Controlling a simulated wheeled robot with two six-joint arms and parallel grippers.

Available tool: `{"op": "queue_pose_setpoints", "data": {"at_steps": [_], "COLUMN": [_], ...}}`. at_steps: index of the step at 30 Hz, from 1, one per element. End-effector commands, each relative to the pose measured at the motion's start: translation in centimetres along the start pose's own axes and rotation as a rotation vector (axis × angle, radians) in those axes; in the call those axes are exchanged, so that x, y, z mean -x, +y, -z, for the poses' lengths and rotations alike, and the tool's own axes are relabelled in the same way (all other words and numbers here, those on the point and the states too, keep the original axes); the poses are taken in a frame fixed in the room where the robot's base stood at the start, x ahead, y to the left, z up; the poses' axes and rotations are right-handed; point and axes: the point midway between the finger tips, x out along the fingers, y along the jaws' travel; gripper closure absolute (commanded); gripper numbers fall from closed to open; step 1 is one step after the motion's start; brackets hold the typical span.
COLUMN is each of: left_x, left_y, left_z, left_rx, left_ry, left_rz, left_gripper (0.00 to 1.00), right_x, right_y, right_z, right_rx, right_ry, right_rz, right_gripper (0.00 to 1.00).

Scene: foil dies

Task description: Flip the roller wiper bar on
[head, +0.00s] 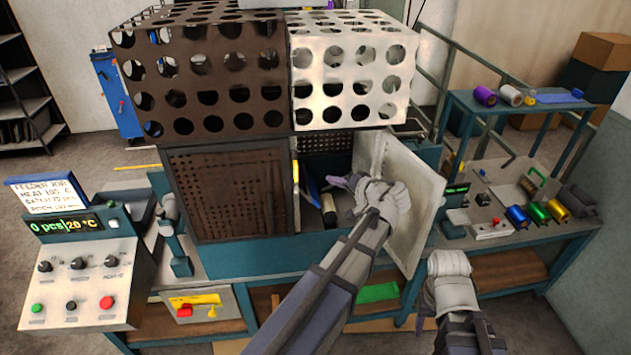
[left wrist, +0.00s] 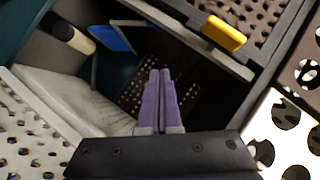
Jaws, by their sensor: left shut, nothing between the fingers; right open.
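The machine's opening (head: 325,150) stands uncovered, with its pale door (head: 415,200) swung out to the right. Inside are a dark roller with a cream end (head: 328,212) and a flat blue piece (head: 309,190). The roller (left wrist: 68,33) and blue piece (left wrist: 112,39) also show in the left wrist view. I cannot tell for sure which part is the wiper bar. My left gripper (head: 338,181) is at the opening, its purple fingers (left wrist: 160,98) shut and empty, apart from the blue piece. My right gripper (head: 447,265) is open, below and right of the door.
Perforated guards, one brown (head: 205,75) and one white (head: 350,70), overhang the opening. A brown perforated panel (head: 228,195) closes the left side. A yellow tab (left wrist: 225,33) juts beside the opening. A control box (head: 85,270) stands left; a bench with coloured rolls (head: 538,213) stands right.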

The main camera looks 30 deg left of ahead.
Motion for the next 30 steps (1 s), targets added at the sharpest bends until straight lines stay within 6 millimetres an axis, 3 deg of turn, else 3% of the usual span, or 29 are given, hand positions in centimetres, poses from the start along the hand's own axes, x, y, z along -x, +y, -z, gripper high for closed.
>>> {"op": "queue_pose_setpoints", "data": {"at_steps": [5,18,24,30], "left_x": [-2.1,-10.7,-12.2,-12.7], "left_y": [0.2,0.3,0.2,0.0], "left_z": [-0.1,-0.5,-2.4,-2.9], "left_rx": [0.002,0.002,0.001,0.000], "left_ry": [-0.002,-0.002,-0.001,0.000], "left_rz": [0.001,0.001,0.000,0.000], "left_gripper": [1.00,1.00,1.00,1.00], "right_x": [-1.0,-4.5,-5.9,-6.3], "right_y": [-0.1,-0.4,-0.5,-0.6], "right_z": [0.1,0.3,0.3,0.4], "right_rx": [0.002,0.009,0.011,0.010], "right_ry": [0.000,0.000,0.000,0.000], "right_rz": [0.000,-0.002,-0.002,-0.002], "right_gripper": [0.50,0.50,0.50,0.50]}}
